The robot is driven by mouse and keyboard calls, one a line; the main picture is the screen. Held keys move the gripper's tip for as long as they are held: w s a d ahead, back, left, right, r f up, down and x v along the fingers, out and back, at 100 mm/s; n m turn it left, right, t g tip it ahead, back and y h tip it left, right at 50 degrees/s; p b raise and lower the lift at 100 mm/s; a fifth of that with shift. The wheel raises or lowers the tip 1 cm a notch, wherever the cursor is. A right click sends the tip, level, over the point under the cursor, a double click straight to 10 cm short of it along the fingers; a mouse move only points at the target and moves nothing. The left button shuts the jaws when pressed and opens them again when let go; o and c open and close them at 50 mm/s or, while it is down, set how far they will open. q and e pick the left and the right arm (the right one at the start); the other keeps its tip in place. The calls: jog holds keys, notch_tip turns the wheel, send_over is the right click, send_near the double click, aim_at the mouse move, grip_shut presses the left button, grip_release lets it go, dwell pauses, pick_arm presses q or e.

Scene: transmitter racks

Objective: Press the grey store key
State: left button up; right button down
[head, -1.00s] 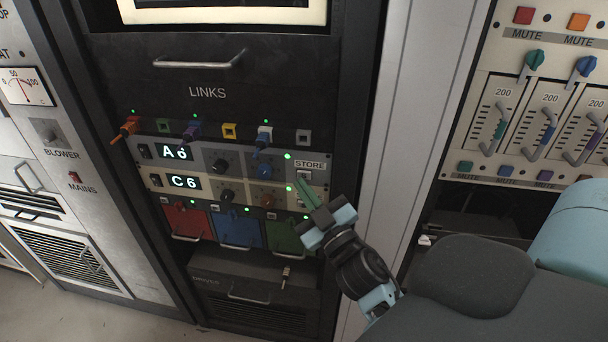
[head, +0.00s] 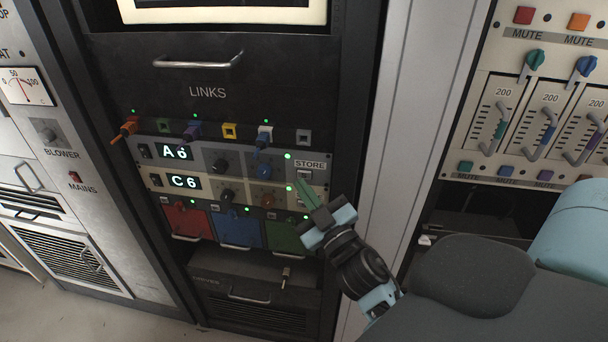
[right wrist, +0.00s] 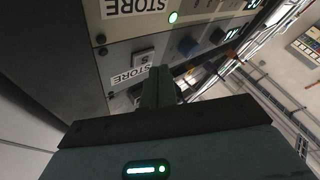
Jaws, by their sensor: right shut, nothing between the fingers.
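The light grey store key (head: 305,175) sits under the upper STORE label (head: 310,164) on the black rack, in the row of the A6 display. My right gripper (head: 301,183) is shut and empty. Its green fingertips are just below the key in the head view and close beside it in the right wrist view (right wrist: 157,72). I cannot tell whether they touch the panel. The fingers cover the lower row's right end. My left gripper is not in view.
The A6 display (head: 174,152) and C6 display (head: 184,182) lie left, with several knobs between. Coloured link plugs and sockets (head: 229,131) run above. Red, blue and green drawers (head: 237,230) with handles lie below. A fader panel (head: 540,110) stands at the right.

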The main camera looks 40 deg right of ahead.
jog(key=shift+w+d, duration=0.1)
dwell(0.7)
jog(key=shift+w+d, duration=0.2)
jog(key=shift+w+d, duration=0.2)
jog(key=shift+d, duration=0.1)
dwell(0.8)
jog(key=shift+s+a, duration=0.1)
jog(key=shift+a, duration=0.05)
jog(key=shift+s+a, duration=0.45)
jog(key=shift+a, duration=0.05)
dwell(0.3)
jog(key=shift+s+a, duration=1.6)
jog(key=shift+a, duration=0.3)
